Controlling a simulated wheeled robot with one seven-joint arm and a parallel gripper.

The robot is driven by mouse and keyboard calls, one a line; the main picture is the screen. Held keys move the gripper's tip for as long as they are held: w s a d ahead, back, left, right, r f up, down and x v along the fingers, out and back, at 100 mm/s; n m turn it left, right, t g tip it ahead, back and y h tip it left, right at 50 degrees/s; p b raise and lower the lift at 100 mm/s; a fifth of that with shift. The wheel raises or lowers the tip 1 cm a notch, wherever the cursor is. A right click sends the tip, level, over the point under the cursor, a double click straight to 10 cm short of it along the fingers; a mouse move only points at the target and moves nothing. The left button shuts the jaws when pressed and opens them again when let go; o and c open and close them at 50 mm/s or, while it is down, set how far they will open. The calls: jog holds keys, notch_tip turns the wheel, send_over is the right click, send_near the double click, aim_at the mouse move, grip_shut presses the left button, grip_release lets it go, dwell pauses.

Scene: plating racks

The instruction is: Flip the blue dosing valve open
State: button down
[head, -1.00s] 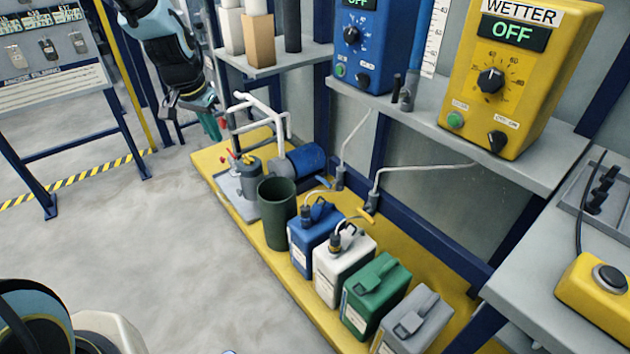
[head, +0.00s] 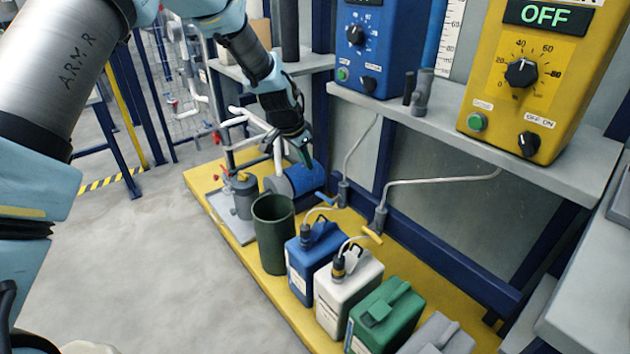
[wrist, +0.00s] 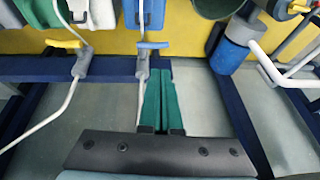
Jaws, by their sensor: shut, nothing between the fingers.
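The blue dosing valve is a small grey valve on a pipe with a blue lever (wrist: 151,45). In the wrist view the lever lies crosswise to the pipe, above my fingertips. In the head view the valve body (head: 343,193) shows on the lower frame behind the blue canister (head: 313,258). My gripper (head: 304,158) is shut and empty, pointing down over the back of the yellow platform. Its green fingers (wrist: 158,72) appear just right of the valve's pipe in the wrist view. I cannot tell whether they touch it.
A similar valve with a yellow lever (head: 373,235) is beside it, with its own bent pipe. A blue drum (head: 308,176), a dark green bin (head: 272,235) and white and green canisters stand close by. The dosing boxes' shelf (head: 430,127) overhangs the right.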

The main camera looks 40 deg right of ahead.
aim_at(321, 195)
jog(key=x, duration=1.3)
jog(key=shift+f+b, duration=0.35)
jog(key=shift+f, duration=0.1)
